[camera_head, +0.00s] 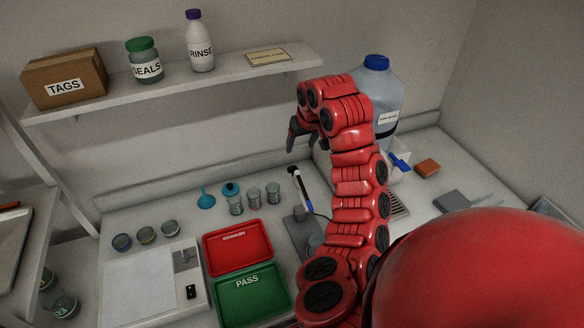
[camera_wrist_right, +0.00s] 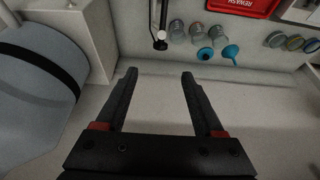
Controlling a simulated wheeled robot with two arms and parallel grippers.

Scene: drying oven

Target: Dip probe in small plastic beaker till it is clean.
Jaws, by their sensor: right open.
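A slim probe (camera_head: 299,182), dark-tipped with a pale shaft, stands on a grey base (camera_head: 303,232) with a cable. In the right wrist view the probe (camera_wrist_right: 161,38) is at the top centre, beyond my fingertips. My right gripper (camera_head: 301,138) is raised above and behind the probe, apart from it. The right wrist view shows its two fingers (camera_wrist_right: 159,75) spread with nothing between them. I cannot tell which vessel is the small plastic beaker. A pale vessel (camera_head: 399,172) beside a blue item is partly hidden by my right arm. My left gripper is out of view.
Clear jars (camera_head: 254,198) and a blue funnel (camera_head: 206,199) stand left of the probe. Red (camera_head: 238,262) and green (camera_head: 230,313) trays lie in front. A large blue-capped jug (camera_head: 398,95) stands near my right gripper. A shelf (camera_head: 180,97) with bottles runs behind.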

